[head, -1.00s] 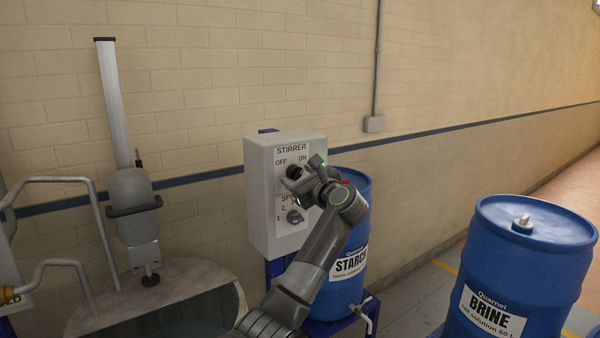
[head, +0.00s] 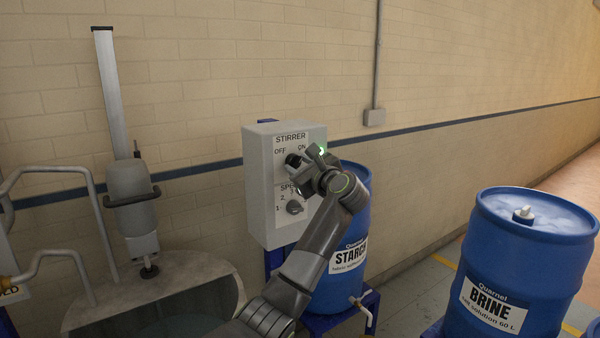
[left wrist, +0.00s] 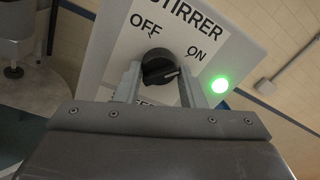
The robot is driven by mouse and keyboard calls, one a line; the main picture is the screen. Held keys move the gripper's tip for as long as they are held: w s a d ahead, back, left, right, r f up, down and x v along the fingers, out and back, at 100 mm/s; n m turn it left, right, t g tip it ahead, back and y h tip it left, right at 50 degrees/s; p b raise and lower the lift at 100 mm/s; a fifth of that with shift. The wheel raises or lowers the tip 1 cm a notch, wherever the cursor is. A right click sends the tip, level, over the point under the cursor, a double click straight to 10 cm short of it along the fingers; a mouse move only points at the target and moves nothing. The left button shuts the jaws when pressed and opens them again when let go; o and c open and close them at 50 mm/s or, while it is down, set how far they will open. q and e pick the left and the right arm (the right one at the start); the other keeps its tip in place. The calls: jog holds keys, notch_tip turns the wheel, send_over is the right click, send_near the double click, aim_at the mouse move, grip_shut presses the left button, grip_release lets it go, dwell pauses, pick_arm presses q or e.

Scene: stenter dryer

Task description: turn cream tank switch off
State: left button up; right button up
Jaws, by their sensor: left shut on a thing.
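The grey stirrer box (head: 262,190) on the wall side carries a dark round switch (head: 293,160) between the labels OFF and ON. In the left wrist view the switch (left wrist: 156,64) is black, and its pale pointer mark faces right, towards the ON side. A green lamp (left wrist: 220,85) beside ON is lit. My left gripper (left wrist: 160,82) is shut on the switch, one finger on each side. In the head view the left gripper (head: 303,170) covers part of the box face. My right gripper is out of view.
A speed knob (head: 295,207) sits below the switch. A blue starch barrel (head: 350,255) is behind my arm, and a blue brine barrel (head: 530,250) stands at the right.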

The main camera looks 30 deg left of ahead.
pick_arm(q)
jog(key=n+b, duration=0.3)
jog(key=b, duration=0.2)
jog(key=n+b, duration=0.4)
jog(key=b, duration=0.1)
jog(key=f+n+b, duration=0.1)
jog(key=n+b, duration=0.2)
jog(key=b, duration=0.2)
jog(key=shift+w+n+y, duration=0.1)
jog(key=shift+n+y, duration=0.2)
jog(key=shift+y, duration=0.1)
jog(key=n+b, duration=0.2)
jog(key=n, duration=0.1)
jog(key=shift+r+n+g, duration=0.15)
jog(key=shift+n+g, duration=0.15)
jog(key=shift+n, duration=0.1)
jog(key=shift+n+g+y+b, duration=0.3)
jog(key=shift+n+b, duration=0.45)
jog(key=shift+n, duration=0.95)
jog(key=shift+r, duration=0.1)
jog(key=o, duration=1)
jog(key=shift+c, duration=0.2)
jog(key=shift+r, duration=0.1)
